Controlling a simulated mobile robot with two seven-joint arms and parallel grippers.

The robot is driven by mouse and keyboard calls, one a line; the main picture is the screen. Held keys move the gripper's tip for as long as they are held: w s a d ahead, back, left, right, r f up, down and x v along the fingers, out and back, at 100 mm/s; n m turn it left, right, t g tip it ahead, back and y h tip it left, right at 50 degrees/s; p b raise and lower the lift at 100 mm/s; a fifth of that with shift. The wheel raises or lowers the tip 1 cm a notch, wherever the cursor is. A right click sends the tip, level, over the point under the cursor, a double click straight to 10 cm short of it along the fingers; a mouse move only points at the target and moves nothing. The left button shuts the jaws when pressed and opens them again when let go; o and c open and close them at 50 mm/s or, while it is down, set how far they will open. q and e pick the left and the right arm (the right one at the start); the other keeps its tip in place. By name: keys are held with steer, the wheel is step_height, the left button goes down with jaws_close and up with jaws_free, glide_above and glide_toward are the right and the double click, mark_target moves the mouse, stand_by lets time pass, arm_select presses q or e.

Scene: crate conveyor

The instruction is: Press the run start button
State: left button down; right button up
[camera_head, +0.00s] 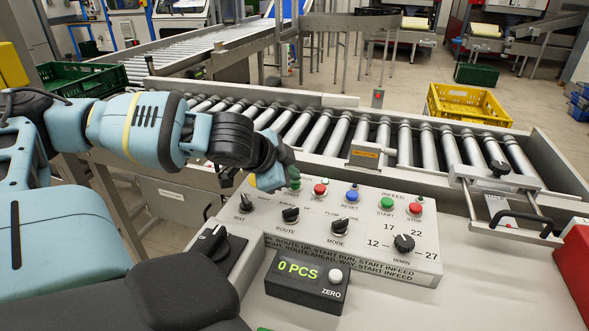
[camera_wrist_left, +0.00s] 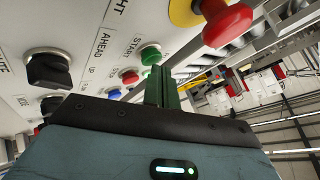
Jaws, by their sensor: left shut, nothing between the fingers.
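The grey control panel (camera_head: 375,228) stands in front of the roller conveyor. Its left green button (camera_head: 295,184), the run start, is partly covered by my left gripper (camera_head: 281,176) in the head view. In the left wrist view this green button (camera_wrist_left: 150,54), with the word START beside it, is just beyond the shut fingertips (camera_wrist_left: 161,70). I cannot tell whether they touch it. The left gripper is shut and empty. A red button (camera_head: 320,188) and a blue reset button (camera_head: 352,193) sit to its right. My right gripper is not in view.
The infeed green (camera_head: 386,202) and red (camera_head: 415,208) buttons are further right. Black knobs (camera_head: 290,214) line the panel's front. A red mushroom button (camera_wrist_left: 228,24) is close by in the wrist view. The counter (camera_head: 305,277) reads 0 PCS. A yellow crate (camera_head: 467,104) stands behind the conveyor.

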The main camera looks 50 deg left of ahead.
arm_select(q)
steer(key=shift+r, duration=0.5)
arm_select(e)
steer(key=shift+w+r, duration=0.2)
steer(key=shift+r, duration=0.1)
